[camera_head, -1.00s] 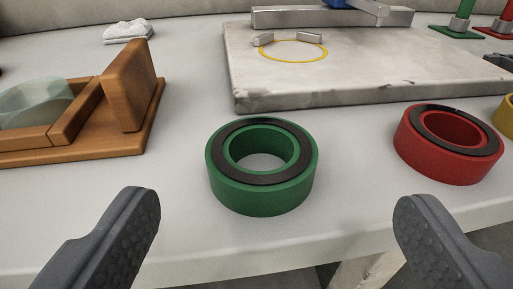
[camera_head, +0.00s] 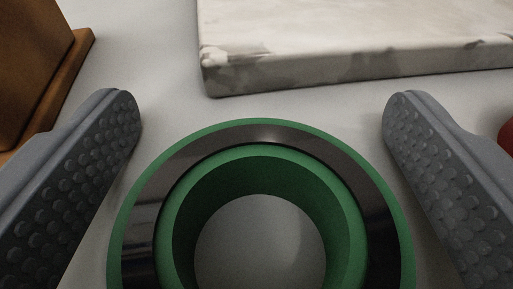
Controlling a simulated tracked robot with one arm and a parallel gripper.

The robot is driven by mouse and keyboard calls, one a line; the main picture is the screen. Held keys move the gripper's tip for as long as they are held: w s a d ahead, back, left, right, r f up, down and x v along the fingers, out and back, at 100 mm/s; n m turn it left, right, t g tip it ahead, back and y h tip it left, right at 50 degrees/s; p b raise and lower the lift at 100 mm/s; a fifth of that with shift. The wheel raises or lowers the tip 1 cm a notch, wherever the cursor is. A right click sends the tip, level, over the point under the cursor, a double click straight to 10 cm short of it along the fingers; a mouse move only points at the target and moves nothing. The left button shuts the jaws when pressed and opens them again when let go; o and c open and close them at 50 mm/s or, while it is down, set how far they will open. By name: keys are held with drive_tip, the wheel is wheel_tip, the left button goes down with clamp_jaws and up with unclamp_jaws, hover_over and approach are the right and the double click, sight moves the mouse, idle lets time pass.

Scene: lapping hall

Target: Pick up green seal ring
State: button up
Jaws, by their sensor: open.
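The green seal ring (camera_head: 340,200) lies flat on the pale table, large at the bottom centre of the view. It has a dark band on its top face, and the tabletop shows through its hole. Its near part is cut off by the bottom edge. A gap shows between each finger and the ring, wider at the tips.
A pale stone slab (camera_head: 300,82) lies beyond the ring. A brown wooden stand (camera_head: 30,60) is at the upper left. A sliver of a red ring (camera_head: 507,137) shows at the right edge. Bare table (camera_head: 150,60) lies between stand and slab.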

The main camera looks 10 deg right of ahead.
sight(264, 151)
drive_tip(key=c, duration=1.1)
drive_tip(key=shift+r, duration=0.1)
drive_tip(key=shift+r+p, duration=0.8)
drive_tip(key=shift+r, duration=0.7)
drive_tip(key=shift+s+r, duration=0.1)
drive_tip(key=shift+r, duration=0.25)
drive_tip(key=s+a+r+p, duration=0.1)
drive_tip(key=s+a+p, duration=0.35)
drive_tip(key=s, duration=1.05)
drive_tip(key=w+a+r+n+y, duration=0.1)
drive_tip(key=w+a+r, duration=0.3)
drive_tip(key=a, duration=0.7)
drive_tip(key=w+a+r+n+y, duration=0.2)
drive_tip(key=w+a+r, duration=0.3)
drive_tip(key=a, duration=0.6)
drive_tip(key=w+a+r+n+y+p, duration=0.1)
drive_tip(key=w+a+r+y, duration=0.2)
drive_tip(key=w+a, duration=0.3)
drive_tip(key=shift+w+a+r+n+y, duration=0.15)
drive_tip(key=shift+a+r, duration=0.1)
drive_tip(key=shift+a, duration=0.7)
drive_tip(key=shift+a+r+n+y, duration=0.1)
drive_tip(key=shift+a+r, duration=0.1)
drive_tip(key=shift+a, duration=0.8)
drive_tip(key=shift+w+a+r+n+y, duration=0.15)
drive_tip(key=shift+a+r, duration=0.1)
drive_tip(key=shift+a, duration=0.7)
